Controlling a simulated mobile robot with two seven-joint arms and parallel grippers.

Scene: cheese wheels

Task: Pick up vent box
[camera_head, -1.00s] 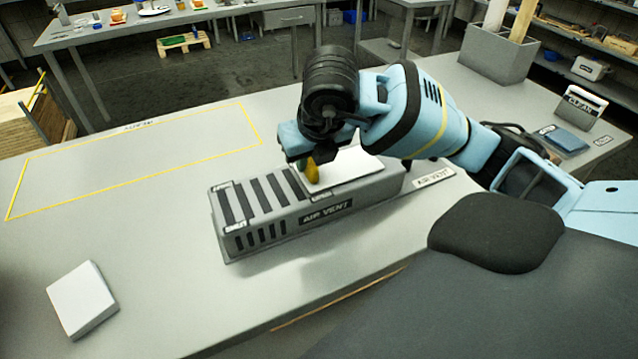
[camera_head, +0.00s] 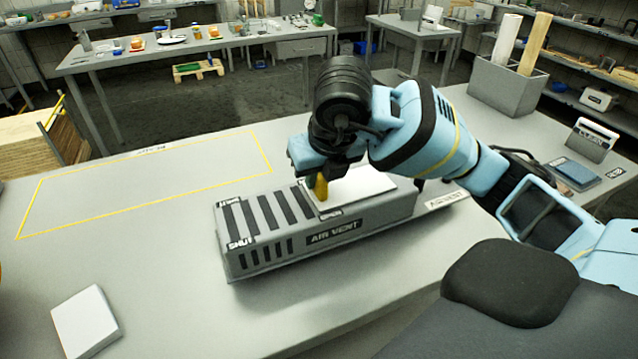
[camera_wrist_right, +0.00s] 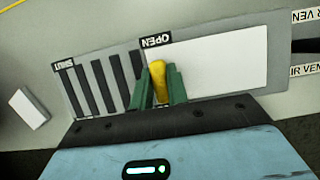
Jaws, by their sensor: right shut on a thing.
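The vent box (camera_head: 286,251) is a long grey box labelled AIR VENT, standing on the table. Its top has dark slots at the left and a white cover plate (camera_head: 372,185) at the right. A yellow handle (camera_head: 321,187) stands at the plate's left edge. My right gripper (camera_head: 318,180) is over the box, its fingers on the handle. The right wrist view shows the green fingers shut on the yellow handle (camera_wrist_right: 157,76), just below the OPEN label (camera_wrist_right: 156,40); the SHUT label (camera_wrist_right: 63,65) is at the far left. My left gripper is not in view.
A white block (camera_head: 87,318) lies at the table's front left. A yellow outlined area (camera_head: 150,184) behind the box is empty. A grey bin with boards (camera_head: 505,85) and a CLEAN-labelled holder (camera_head: 592,140) stand at the right. The table left of the box is mostly clear.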

